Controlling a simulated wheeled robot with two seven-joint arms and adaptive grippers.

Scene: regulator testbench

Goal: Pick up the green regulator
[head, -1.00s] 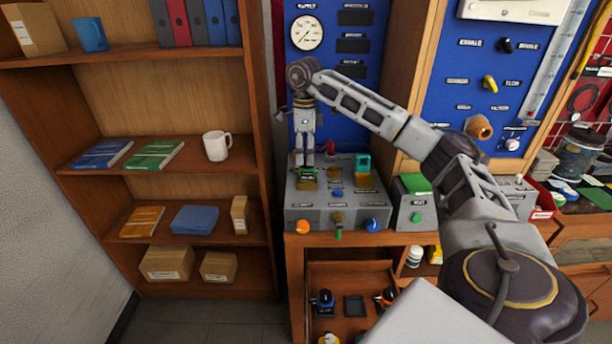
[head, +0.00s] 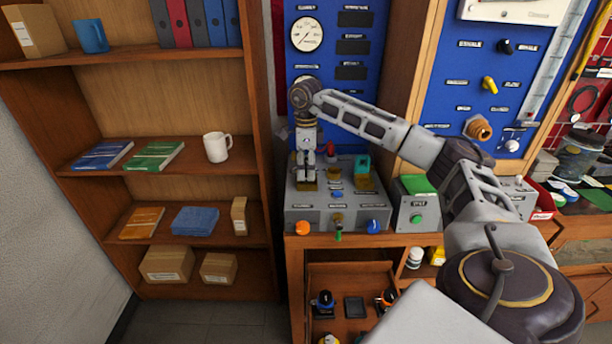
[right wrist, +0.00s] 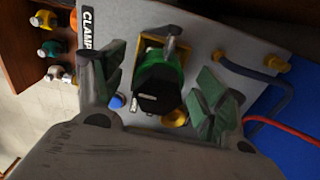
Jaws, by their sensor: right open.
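The green regulator (right wrist: 162,72) shows in the right wrist view as a green body with a black faceted end, in a yellow-edged mount on the grey test box. My right gripper (right wrist: 156,92) is open, with one finger on either side of the regulator and gaps visible between. In the head view my right gripper (head: 307,172) points down over the left mount of the grey test box (head: 337,215), and it hides the green regulator there. My left gripper is not in view.
A red-topped part (head: 331,150) and a teal part (head: 362,165) stand close to the right of my gripper. A grey box with a green top (head: 416,186) is farther right. A wooden shelf (head: 262,150) stands to the left.

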